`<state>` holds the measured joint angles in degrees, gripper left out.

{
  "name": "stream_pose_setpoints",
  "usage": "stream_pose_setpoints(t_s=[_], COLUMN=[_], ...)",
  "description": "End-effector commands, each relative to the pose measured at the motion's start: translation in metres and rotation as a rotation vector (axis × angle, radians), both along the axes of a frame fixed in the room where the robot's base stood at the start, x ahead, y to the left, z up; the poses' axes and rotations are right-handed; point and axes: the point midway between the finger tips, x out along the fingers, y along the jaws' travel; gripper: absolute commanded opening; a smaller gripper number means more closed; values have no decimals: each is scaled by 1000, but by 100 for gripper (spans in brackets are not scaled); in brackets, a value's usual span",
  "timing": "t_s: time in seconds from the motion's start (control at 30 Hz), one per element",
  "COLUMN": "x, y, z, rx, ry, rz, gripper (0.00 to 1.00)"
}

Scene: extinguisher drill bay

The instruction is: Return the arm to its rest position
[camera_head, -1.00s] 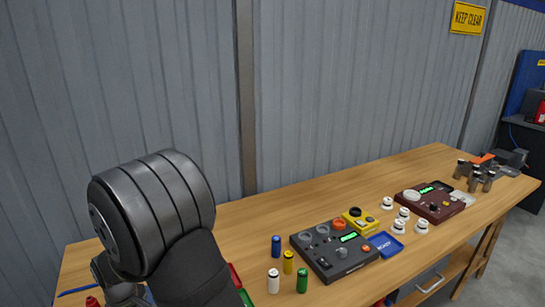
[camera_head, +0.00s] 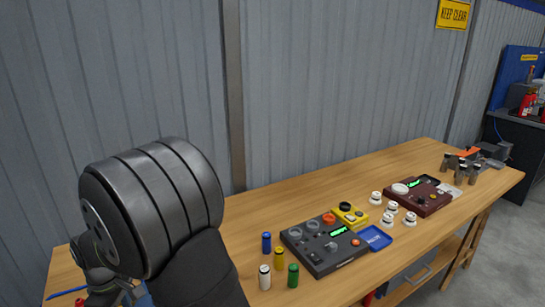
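My arm fills the lower left of the head view, with a large dark rounded joint in front of the wall and over the left end of the wooden bench (camera_head: 390,163). My gripper is not visible. Whatever lies behind the arm on the bench is largely hidden.
Blue, yellow, white (camera_head: 265,277) and green (camera_head: 293,275) cylinders stand near a dark control box (camera_head: 325,258). A yellow box (camera_head: 350,215), blue tray (camera_head: 385,237), several white knobbed pieces (camera_head: 376,198), a maroon box (camera_head: 420,203) and metal cylinders (camera_head: 460,172) lie rightward.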

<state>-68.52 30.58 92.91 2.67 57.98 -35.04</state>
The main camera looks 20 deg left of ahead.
Motion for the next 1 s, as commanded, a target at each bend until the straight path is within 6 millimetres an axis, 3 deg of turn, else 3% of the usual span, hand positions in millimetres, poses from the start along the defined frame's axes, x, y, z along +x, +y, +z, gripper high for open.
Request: stream_pose_setpoints(t_s=[0.53,1.0], x=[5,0], y=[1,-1], z=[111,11], rx=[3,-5], ry=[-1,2], rz=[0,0], gripper=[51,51])
